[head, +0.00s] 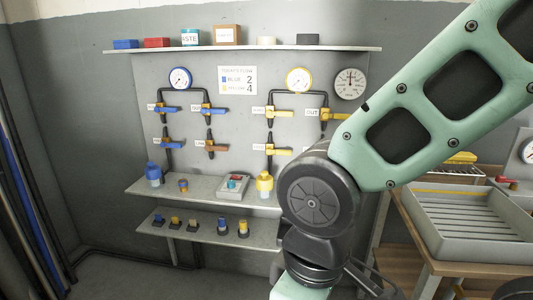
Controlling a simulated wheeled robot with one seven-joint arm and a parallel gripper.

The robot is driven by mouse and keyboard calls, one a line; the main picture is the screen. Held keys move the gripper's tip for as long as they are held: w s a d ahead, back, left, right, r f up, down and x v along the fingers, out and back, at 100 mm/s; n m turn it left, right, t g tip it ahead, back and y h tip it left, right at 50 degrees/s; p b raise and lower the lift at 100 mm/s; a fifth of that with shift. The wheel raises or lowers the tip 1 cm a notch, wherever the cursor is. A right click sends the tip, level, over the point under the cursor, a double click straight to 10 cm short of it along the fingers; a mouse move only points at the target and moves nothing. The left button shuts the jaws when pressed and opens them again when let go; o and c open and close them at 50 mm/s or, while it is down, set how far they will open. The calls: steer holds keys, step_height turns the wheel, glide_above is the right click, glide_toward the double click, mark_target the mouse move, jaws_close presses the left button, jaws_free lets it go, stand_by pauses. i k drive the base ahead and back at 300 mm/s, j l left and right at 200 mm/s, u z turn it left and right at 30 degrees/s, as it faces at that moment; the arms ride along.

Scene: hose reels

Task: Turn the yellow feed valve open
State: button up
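The yellow valve group is on the grey wall panel, below a yellow-rimmed gauge (299,79). It has an upper left yellow lever (280,113), an upper right yellow lever (333,115) beside a tag reading OUT, and a lower left yellow lever (278,151). These levers look roughly level, across their dark pipes. The other tags are too small to read, so I cannot tell which lever is the feed valve. My arm hides the lower right of this group. My gripper is not in view; my arm runs down past the bottom edge.
A blue-rimmed gauge (180,79) tops the blue valve group at left. A sign (237,80) hangs between the groups. A narrow shelf (205,189) holds bottles and a small box; a lower shelf (170,230) holds several fittings. A grey tray (470,253) stands at right.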

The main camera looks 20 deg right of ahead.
mark_target(269, 151)
steer(key=i+j, duration=1)
steer(key=i, duration=0.15)
